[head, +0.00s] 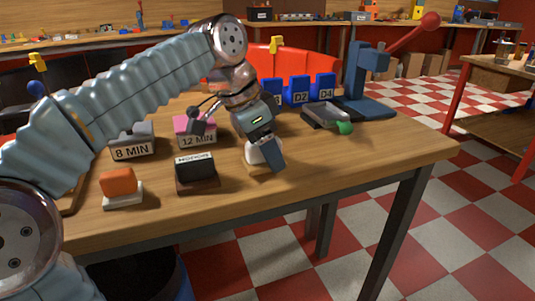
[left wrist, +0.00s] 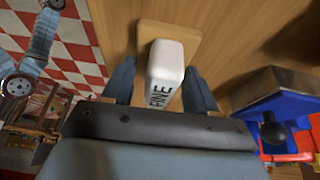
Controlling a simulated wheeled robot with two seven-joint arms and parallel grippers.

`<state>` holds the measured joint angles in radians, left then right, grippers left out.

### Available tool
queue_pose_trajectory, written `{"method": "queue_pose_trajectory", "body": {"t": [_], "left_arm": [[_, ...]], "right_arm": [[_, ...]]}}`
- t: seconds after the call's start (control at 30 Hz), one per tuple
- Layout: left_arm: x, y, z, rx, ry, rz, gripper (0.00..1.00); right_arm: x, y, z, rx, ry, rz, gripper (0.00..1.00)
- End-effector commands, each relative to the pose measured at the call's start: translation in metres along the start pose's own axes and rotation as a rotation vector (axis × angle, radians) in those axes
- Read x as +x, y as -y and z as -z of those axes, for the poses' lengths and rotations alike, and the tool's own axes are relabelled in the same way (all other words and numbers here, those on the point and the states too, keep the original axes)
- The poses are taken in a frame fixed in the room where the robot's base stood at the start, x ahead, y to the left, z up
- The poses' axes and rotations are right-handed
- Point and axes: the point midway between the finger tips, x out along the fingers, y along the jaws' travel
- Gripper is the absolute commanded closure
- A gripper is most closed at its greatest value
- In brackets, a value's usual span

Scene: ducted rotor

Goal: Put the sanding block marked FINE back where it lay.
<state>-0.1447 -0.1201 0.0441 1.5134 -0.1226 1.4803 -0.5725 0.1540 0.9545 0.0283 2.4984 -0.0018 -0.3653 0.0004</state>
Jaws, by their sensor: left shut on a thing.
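The white sanding block marked FINE (left wrist: 165,72) is between the two fingers of my left gripper (left wrist: 160,85) in the left wrist view. Its lettering faces the camera. A flat tan wooden piece (left wrist: 188,42) shows just beyond the block, at the table top. In the head view my left gripper (head: 265,158) points down near the table's front edge, and the white block (head: 251,154) shows beside its finger, over the tan piece (head: 258,171). I cannot tell whether block and tan piece touch. My right gripper is in neither view.
Left of my gripper stand a black block on a brown base (head: 195,172) and an orange block on a white base (head: 119,183).

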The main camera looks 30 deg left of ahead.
Motion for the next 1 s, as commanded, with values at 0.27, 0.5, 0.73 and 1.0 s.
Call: {"method": "queue_pose_trajectory", "body": {"t": [0.27, 0.5, 0.73, 1.0], "left_arm": [[0.004, 0.000, -0.002, 0.000, -0.001, 0.000, 0.71], [0.007, 0.000, -0.003, 0.000, -0.001, 0.000, 0.30], [0.007, 0.000, -0.003, 0.000, -0.001, 0.000, 0.17], [-0.010, 0.000, -0.001, 0.000, -0.003, 0.001, 0.17]], "right_arm": [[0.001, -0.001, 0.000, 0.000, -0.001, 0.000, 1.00], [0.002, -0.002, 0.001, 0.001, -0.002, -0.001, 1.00], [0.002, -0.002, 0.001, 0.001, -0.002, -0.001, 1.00], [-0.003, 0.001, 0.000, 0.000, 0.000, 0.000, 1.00]]}}
